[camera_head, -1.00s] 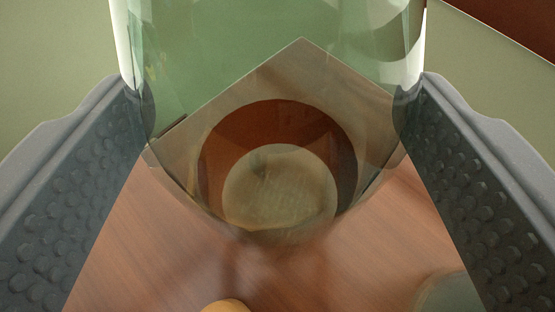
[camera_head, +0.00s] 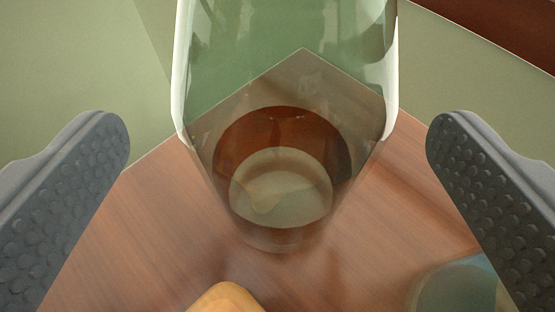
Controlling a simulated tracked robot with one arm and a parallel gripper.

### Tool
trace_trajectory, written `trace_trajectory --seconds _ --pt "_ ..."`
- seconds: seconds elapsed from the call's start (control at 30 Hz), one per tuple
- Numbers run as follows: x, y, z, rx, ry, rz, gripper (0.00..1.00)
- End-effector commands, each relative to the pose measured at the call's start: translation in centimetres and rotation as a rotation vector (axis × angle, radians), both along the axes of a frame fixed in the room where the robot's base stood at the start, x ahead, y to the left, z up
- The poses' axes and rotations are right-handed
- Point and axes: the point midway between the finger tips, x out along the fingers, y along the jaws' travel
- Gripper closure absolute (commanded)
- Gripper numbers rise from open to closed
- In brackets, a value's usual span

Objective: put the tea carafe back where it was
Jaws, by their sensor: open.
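The tea carafe (camera_head: 290,70) is a clear glass vessel with brown liquid low inside it. It stands on a brown wooden surface (camera_head: 130,235), close to a corner, and its top runs out of the picture. My gripper (camera_head: 278,145) is open, with one dark studded finger on each side of the carafe. A clear gap shows between each finger and the glass, so neither finger touches it.
A yellowish rounded object (camera_head: 226,299) shows at the bottom edge, left of the middle. A bluish-grey round object (camera_head: 455,288) stands at the lower right, close to the right finger. A green surface (camera_head: 70,80) lies beyond the wood.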

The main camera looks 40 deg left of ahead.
Motion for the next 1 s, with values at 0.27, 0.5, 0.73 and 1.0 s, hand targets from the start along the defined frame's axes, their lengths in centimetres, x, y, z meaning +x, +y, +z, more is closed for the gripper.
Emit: trace_trajectory --seconds 0.27,0.5,0.73,1.0 --pt "-2.9 -2.2 1.4 -0.001 0.002 -0.003 0.06" --pt "-5.4 -4.1 2.6 0.000 0.000 -0.002 0.06" --pt "-6.9 -5.2 3.3 0.001 0.001 0.000 0.06" --pt "-7.3 -5.4 3.5 0.002 0.000 0.001 0.06"
